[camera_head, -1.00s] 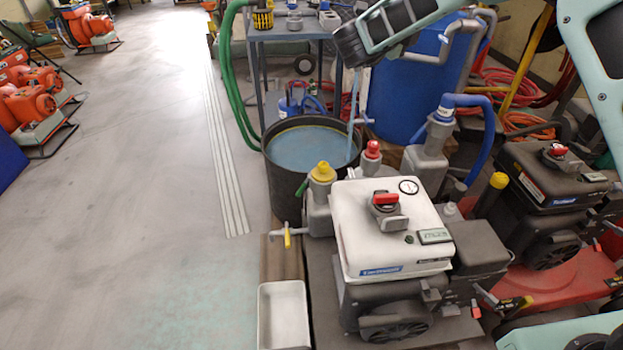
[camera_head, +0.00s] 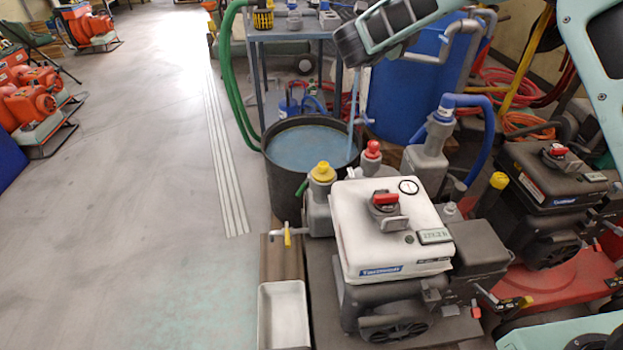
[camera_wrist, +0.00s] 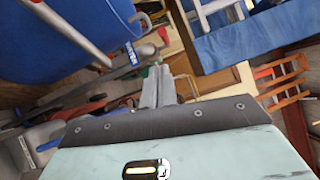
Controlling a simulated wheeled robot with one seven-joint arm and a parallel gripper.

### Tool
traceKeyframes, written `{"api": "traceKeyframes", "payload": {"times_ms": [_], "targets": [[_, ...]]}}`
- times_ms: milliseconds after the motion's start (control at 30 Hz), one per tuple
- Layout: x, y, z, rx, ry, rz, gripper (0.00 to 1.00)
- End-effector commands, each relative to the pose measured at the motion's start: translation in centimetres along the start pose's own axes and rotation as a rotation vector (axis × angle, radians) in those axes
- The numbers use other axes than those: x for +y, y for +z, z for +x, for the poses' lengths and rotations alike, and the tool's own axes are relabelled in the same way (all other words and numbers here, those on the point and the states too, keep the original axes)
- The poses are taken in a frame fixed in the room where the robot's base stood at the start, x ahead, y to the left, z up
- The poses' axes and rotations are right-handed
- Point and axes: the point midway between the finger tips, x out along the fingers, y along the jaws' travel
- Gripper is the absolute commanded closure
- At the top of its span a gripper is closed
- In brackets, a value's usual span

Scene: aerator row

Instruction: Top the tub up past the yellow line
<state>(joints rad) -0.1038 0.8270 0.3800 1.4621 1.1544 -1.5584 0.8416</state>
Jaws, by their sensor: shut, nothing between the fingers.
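The tub (camera_head: 283,190) is a round black container behind the white-topped engine unit. Blue water (camera_head: 308,147) stands close below its rim, and no yellow line shows on its inner wall. A thin pale blue stream (camera_head: 353,100) runs down into the tub's right side. Its upper end is hidden behind my arm. My gripper (camera_wrist: 158,82) shows in the wrist view with its grey fingers together and nothing held. In the head view my arm reaches across the top right, above and beyond the tub; the fingers cannot be made out there.
A blue drum (camera_head: 408,97) with grey pipes stands right behind the tub. A grey shelf cart (camera_head: 290,34) stands behind it, with green hoses (camera_head: 232,85) at its left. The white-topped engine (camera_head: 390,235) fills the front.

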Motion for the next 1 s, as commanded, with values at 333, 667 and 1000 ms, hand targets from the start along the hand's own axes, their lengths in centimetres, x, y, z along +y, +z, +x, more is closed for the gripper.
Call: {"api": "traceKeyframes", "payload": {"times_ms": [333,667,1000], "targets": [[0.0,0.0,0.0,0.000,0.000,0.000,1.00],[-1.3,0.0,0.2,-0.014,0.020,-0.044,0.64],[-4.2,-0.8,-0.4,-0.105,0.124,-0.240,0.64]]}}
